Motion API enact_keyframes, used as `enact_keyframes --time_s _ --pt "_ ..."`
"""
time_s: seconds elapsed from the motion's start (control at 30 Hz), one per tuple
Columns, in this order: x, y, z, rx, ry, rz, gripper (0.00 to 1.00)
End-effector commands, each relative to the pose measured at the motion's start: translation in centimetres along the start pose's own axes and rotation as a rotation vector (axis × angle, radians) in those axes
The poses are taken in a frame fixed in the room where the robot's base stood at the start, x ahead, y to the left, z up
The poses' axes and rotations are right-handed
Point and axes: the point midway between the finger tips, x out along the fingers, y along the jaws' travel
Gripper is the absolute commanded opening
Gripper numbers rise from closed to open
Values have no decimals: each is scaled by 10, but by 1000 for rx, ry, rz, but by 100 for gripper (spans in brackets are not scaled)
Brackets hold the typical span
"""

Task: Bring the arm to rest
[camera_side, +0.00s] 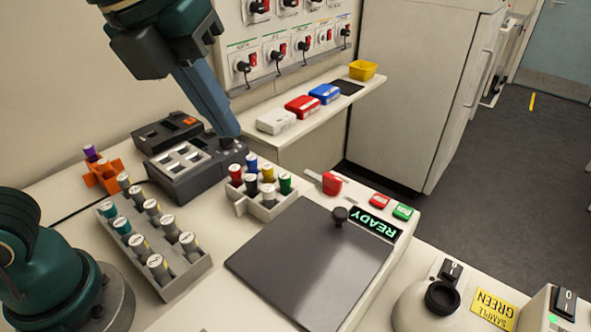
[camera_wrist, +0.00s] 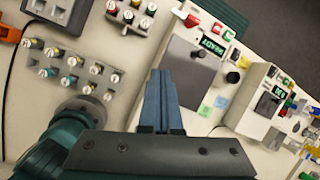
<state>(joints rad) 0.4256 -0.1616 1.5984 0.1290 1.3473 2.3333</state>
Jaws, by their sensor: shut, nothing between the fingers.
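My gripper (camera_side: 229,134) is shut and empty. In the side view it hangs in the air, its tip overlapping the grey block device (camera_side: 185,180) at the back of the bench. In the wrist view its two blue-grey fingers (camera_wrist: 162,75) lie together, with bare bench and the edge of the shaker's dark plate (camera_wrist: 185,68) beyond the tips. The fingers appear to touch nothing, though their exact height is hard to tell. The shaker's dark plate (camera_side: 300,262) is empty, and its display (camera_side: 373,222) reads READY.
A rack of capped vials (camera_side: 200,268) stands left of the plate. A smaller rack with coloured caps (camera_side: 240,207) stands behind it. An orange holder (camera_side: 108,178) has a purple-capped tube. A white round vessel (camera_side: 408,312) is at front right. A shelf (camera_side: 290,133) carries coloured boxes.

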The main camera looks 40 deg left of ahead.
Motion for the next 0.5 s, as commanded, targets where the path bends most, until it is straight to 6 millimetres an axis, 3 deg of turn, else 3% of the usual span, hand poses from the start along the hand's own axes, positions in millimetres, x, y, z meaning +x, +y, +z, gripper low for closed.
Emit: enact_keyframes --time_s 0.03,0.2,0.5 --pt "-1 19 0 -187 -18 0 0" --pt "5 57 -10 -775 -54 -21 0" --pt "30 97 -37 -1740 -82 -87 0"
